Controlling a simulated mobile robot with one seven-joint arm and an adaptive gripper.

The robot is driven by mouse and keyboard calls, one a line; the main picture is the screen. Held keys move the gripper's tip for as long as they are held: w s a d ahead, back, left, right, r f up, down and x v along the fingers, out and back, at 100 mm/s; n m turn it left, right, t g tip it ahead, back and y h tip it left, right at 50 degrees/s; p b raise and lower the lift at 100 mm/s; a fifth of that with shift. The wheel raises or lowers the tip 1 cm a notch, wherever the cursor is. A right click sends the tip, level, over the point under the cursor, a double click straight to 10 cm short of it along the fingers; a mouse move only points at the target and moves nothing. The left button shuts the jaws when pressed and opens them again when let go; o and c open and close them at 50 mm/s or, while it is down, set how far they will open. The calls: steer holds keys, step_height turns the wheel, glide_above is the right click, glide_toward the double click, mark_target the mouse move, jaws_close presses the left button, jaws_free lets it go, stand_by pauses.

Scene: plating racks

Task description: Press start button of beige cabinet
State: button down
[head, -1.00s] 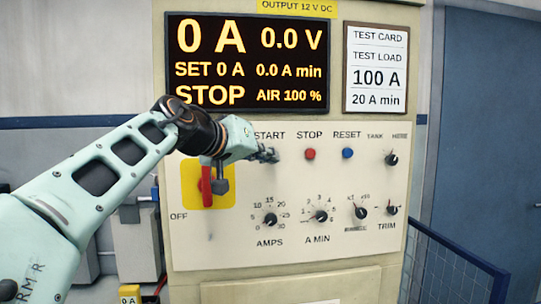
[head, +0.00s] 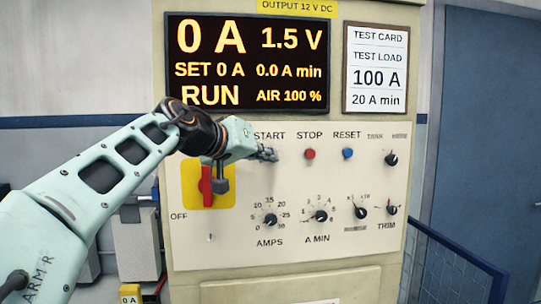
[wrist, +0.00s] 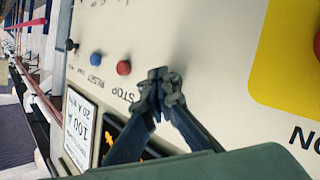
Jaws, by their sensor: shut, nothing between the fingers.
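The beige cabinet (head: 290,275) fills the middle of the head view. Its display (head: 247,63) reads RUN, 0 A, 1.5 V, SET 0 A and AIR 100 %. My gripper (head: 270,155) is shut and empty, with its tips at the panel just below the START label (head: 270,135). The start button itself is hidden behind the fingertips. In the wrist view my shut fingertips (wrist: 164,76) are against or very near the panel. The red STOP button (head: 310,154) and blue RESET button (head: 348,153) are to the right; both also show in the wrist view.
A red switch handle (head: 206,186) on a yellow plate sits below my wrist. Several black knobs, such as the AMPS knob (head: 270,220), line the lower panel. A test card (head: 376,70) is at upper right. A blue railing (head: 455,265) stands at lower right.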

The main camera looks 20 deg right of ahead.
stand_by(0.4)
steer(key=shift+s+a+b, duration=0.2)
steer(key=shift+s+b, duration=0.35)
steer(key=shift+s, duration=0.3)
steer(key=s+b, duration=0.1)
steer(key=s, duration=0.1)
steer(key=s+a+b, duration=0.1)
steer(key=s, duration=0.2)
steer(key=shift+a+b, duration=0.2)
steer(key=shift+b, duration=0.2)
steer(key=shift+w, duration=0.1)
